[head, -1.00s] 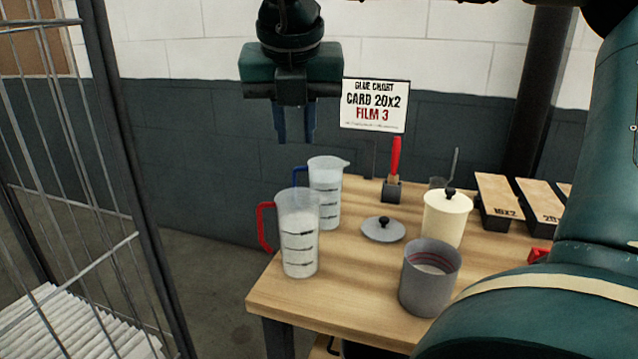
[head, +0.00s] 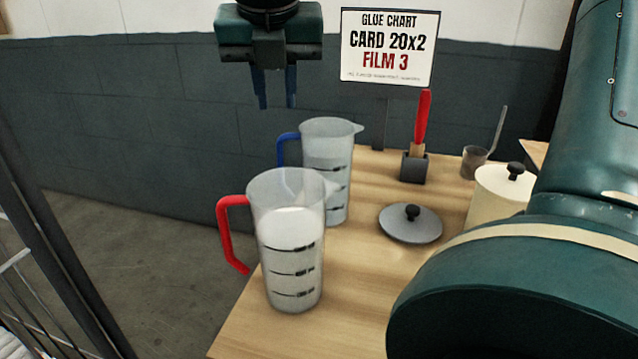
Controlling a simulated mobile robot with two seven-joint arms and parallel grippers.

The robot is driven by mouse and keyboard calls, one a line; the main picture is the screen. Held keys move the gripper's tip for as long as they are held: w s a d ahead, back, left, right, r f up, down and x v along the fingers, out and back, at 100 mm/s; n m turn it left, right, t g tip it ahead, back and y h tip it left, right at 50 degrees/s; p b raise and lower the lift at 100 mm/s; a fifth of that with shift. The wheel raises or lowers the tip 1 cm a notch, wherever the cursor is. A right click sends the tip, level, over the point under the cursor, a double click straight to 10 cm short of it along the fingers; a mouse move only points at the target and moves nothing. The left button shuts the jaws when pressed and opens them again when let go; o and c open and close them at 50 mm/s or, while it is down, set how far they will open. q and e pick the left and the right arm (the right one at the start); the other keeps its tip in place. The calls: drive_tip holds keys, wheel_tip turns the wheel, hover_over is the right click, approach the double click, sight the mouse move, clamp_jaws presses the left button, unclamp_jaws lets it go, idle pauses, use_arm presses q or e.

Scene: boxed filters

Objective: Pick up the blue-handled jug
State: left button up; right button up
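The blue-handled jug (head: 328,165) is clear, stands upright on the wooden table and has its blue handle (head: 287,148) on its left side. The red-handled jug (head: 288,245) stands in front of it, holds white contents and hides part of its lower left. My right gripper (head: 276,107) hangs fingers down above and slightly left of the blue handle. Its two blue fingers are apart with nothing between them, and it does not touch the jug. My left gripper is not in view.
A grey lid (head: 410,224), a red-handled tool in a dark holder (head: 415,168), a small cup (head: 473,163) and a cream canister (head: 490,198) stand to the right on the table (head: 360,270). A sign (head: 389,48) stands behind. A wire cage (head: 60,240) is at left.

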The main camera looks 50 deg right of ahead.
hover_over(280, 156)
drive_tip(key=s+a, duration=0.2)
wheel_tip(280, 156, down, 6)
drive_tip(key=f, duration=0.1)
drive_tip(key=shift+b+x, duration=0.4)
drive_tip(key=shift+x, duration=2.35)
drive_tip(key=shift+w+d+r, duration=0.1)
drive_tip(key=shift+w+d, duration=0.05)
drive_tip(key=shift+c, duration=0.3)
clamp_jaws()
drive_tip(key=shift+r, duration=0.15)
